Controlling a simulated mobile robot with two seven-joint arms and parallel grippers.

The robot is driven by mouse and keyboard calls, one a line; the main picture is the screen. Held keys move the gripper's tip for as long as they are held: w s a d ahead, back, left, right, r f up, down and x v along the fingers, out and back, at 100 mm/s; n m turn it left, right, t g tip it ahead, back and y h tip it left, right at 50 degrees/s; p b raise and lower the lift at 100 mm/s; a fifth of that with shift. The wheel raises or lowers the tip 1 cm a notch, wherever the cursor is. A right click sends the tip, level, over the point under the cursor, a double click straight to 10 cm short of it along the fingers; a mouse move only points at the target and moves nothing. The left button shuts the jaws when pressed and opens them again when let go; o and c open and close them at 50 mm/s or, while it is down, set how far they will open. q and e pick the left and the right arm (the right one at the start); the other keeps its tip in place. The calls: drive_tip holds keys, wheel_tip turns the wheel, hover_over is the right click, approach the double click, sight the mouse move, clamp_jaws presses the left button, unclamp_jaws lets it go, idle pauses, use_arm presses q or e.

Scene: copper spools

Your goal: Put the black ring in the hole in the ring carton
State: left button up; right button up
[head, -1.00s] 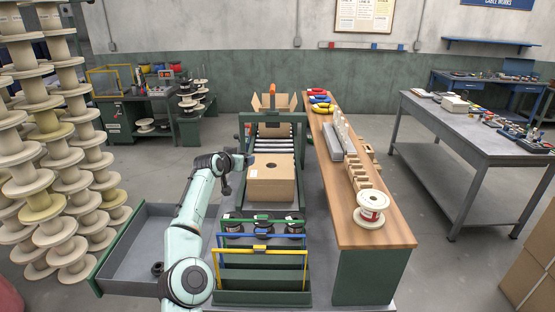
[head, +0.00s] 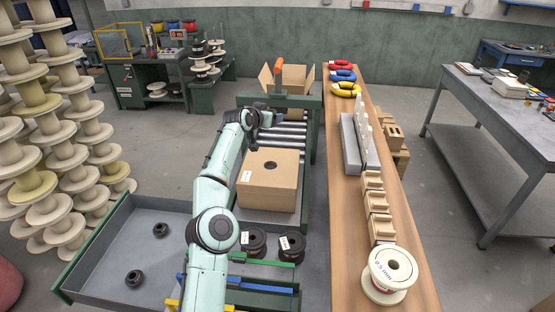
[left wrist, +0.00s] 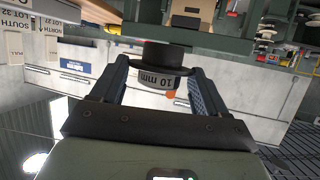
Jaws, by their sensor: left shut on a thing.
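The ring carton (head: 262,193) is a brown cardboard box with a round dark hole (head: 270,166) in its top and a white label on its side. My left gripper (head: 272,118) is at the far side of the carton, above the rollers and apart from the hole. In the left wrist view my left gripper (left wrist: 163,88) is shut on the black ring (left wrist: 165,55), which carries a grey "10 mm" label that appears upside down. The ring is hard to make out in the head view. My right gripper is not in view.
Two more black rings (head: 160,230) lie in the grey open drawer (head: 115,245) at left. Black spools (head: 290,247) stand in front of the carton. An open carton (head: 294,80) is behind the rollers (head: 290,135). A wooden bench (head: 345,215) with a white spool (head: 390,275) runs along the right.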

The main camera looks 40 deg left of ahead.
use_arm(q)
drive_tip(key=shift+w+f, duration=0.1)
drive_tip(key=shift+f, duration=0.05)
drive_tip(key=f, duration=1.3)
drive_tip(key=shift+s+f, duration=0.25)
drive_tip(key=shift+f, duration=2.95)
drive_tip(key=shift+f, duration=0.1)
drive_tip(key=o, duration=1)
drive_tip(key=shift+f, duration=0.1)
drive_tip(key=shift+o, duration=0.2)
